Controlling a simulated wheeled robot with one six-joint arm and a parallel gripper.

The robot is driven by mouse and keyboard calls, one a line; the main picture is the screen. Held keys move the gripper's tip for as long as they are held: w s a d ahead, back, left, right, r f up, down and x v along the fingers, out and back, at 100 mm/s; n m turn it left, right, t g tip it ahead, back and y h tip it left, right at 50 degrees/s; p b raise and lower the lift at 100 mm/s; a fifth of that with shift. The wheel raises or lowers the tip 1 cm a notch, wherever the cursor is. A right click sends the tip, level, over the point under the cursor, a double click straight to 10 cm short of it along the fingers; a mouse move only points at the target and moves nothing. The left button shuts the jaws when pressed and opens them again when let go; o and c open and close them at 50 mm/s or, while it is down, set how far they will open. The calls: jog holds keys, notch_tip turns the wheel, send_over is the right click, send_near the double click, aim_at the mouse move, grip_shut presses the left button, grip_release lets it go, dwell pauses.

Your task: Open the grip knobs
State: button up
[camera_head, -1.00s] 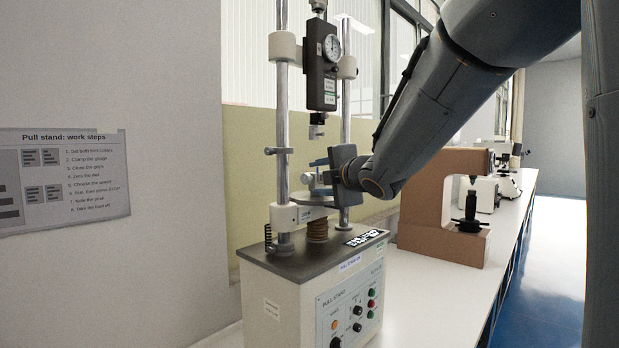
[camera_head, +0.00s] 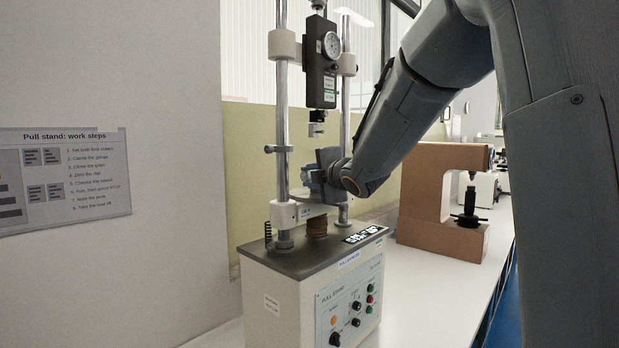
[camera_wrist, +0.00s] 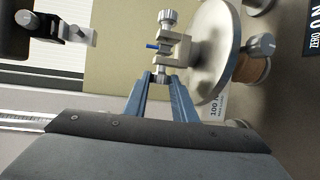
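The pull stand (camera_head: 300,290) stands on the bench with its gauge (camera_head: 322,60) on two columns. The upper grip (camera_head: 317,125) hangs below the gauge; it shows at upper left in the wrist view (camera_wrist: 72,30). The lower grip (camera_wrist: 170,47) sits on a round silver plate (camera_wrist: 212,50), with one knob (camera_wrist: 168,18) on its far side and another knob (camera_wrist: 161,77) on the near side. My gripper (camera_wrist: 161,84) has its blue fingertips on either side of the near knob; whether they press on it I cannot tell. In the head view my gripper (camera_head: 314,180) partly hides the lower grip.
A brown C-shaped tester (camera_head: 425,200) stands on the bench at right, with white instruments behind it. The stand's columns (camera_head: 282,120) rise close to my gripper. A work-steps poster (camera_head: 65,180) hangs on the left wall. Bench in front of the tester is clear.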

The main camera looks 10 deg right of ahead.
jog(key=shift+c, duration=1.1)
jog(key=shift+f+b, duration=0.1)
jog(key=shift+b, duration=0.25)
jog(key=shift+f+b, duration=0.15)
jog(key=shift+b, duration=0.75)
jog(key=t+b, duration=0.1)
jog(key=b, duration=0.5)
jog(key=m+t+b, duration=0.1)
jog(key=t+b, duration=0.1)
jog(key=b, duration=0.4)
jog(key=shift+f+y, duration=0.35)
jog(key=shift+y, duration=0.05)
jog(key=m+t+b, duration=0.1)
jog(key=b, duration=0.2)
jog(key=shift+r+b, duration=0.1)
jog(key=shift+b, duration=0.3)
jog(key=o, duration=1)
jog(key=shift+o, duration=0.2)
